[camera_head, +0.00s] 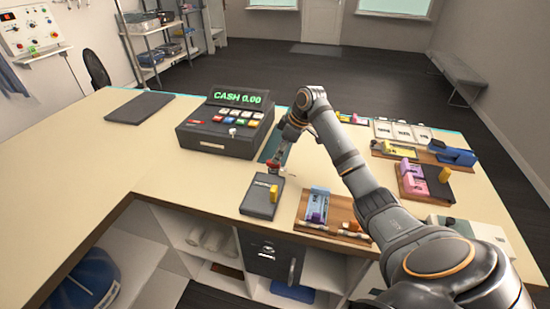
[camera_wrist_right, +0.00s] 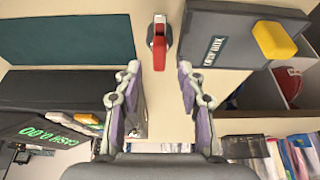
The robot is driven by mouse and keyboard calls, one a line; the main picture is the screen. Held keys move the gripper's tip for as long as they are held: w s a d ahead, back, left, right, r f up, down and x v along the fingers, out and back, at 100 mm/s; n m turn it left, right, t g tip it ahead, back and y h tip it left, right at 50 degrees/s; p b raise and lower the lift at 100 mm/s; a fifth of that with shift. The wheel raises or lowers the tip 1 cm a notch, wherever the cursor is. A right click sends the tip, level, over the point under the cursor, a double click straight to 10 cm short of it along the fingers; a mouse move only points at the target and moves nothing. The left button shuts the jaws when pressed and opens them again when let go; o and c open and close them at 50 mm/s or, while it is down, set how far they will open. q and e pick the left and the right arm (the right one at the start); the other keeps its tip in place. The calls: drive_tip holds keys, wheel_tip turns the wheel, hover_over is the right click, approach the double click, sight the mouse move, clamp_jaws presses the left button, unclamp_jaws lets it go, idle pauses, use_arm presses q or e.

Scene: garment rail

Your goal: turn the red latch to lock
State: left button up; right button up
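The red latch (camera_wrist_right: 159,50) is a small red handle on a grey metal mount. In the right wrist view it lies at the top centre, its handle pointing down the picture toward my gripper. In the head view only a little red of the latch (camera_head: 272,168) shows beside my gripper. My right gripper (camera_wrist_right: 159,72) is open and empty, with a purple-padded finger on each side of the latch's line. My left gripper is not in view.
A dark grey box (camera_head: 257,203) with a yellow lever (camera_head: 274,193) stands close to the latch. The cash register (camera_head: 222,128) is behind, beside a dark green mat (camera_wrist_right: 65,40). Wooden trays (camera_head: 338,212) with coloured pieces lie to the right.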

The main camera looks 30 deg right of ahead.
drive_tip(key=shift+x, duration=1.9)
drive_tip(key=shift+c, duration=0.4)
drive_tip(key=shift+w, duration=0.1)
clamp_jaws()
